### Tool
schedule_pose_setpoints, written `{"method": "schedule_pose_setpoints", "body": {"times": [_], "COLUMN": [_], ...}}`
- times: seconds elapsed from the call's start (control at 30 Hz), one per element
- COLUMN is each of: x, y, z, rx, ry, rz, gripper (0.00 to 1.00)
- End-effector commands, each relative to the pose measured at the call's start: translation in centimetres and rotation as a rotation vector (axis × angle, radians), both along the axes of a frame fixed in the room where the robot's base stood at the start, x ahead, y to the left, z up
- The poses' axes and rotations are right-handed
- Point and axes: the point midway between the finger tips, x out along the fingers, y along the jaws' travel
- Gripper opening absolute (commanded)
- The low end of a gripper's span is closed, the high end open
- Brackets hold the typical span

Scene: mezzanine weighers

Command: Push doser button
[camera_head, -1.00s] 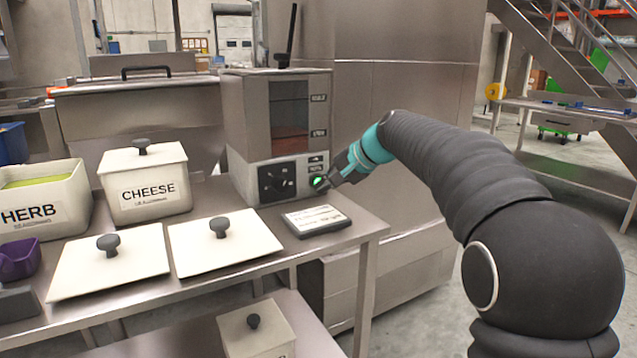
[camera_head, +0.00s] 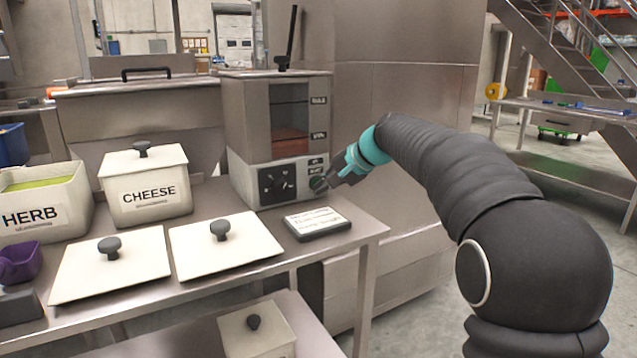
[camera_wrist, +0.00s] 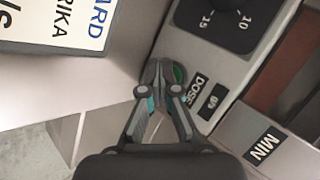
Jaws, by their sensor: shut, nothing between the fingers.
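Reddish-brown content (camera_head: 290,143) fills only the lower part of the window.
A small labelled scale or plate (camera_head: 318,222) lies in front of the doser. Two white lids (camera_head: 225,245), a cheese bin (camera_head: 145,187) and a herb bin (camera_head: 40,205) stand to the left.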

Motion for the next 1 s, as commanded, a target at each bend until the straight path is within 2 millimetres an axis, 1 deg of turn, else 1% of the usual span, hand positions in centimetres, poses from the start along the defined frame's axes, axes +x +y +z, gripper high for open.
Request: {"method": "schedule_pose_setpoints", "body": {"times": [0.37, 0.63, 0.9, 1.0], "x": [0.1, -0.6, -0.7, -1.1], "y": [0.0, -0.5, -0.5, -0.8], "z": [0.0, -0.1, 0.0, -0.1], "rx": [0.001, 0.001, 0.001, 0.001], "ry": [-0.002, -0.001, -0.001, -0.002], "rz": [-0.001, -0.001, -0.001, -0.001], "gripper": [0.0, 0.0, 0.0, 0.0]}}
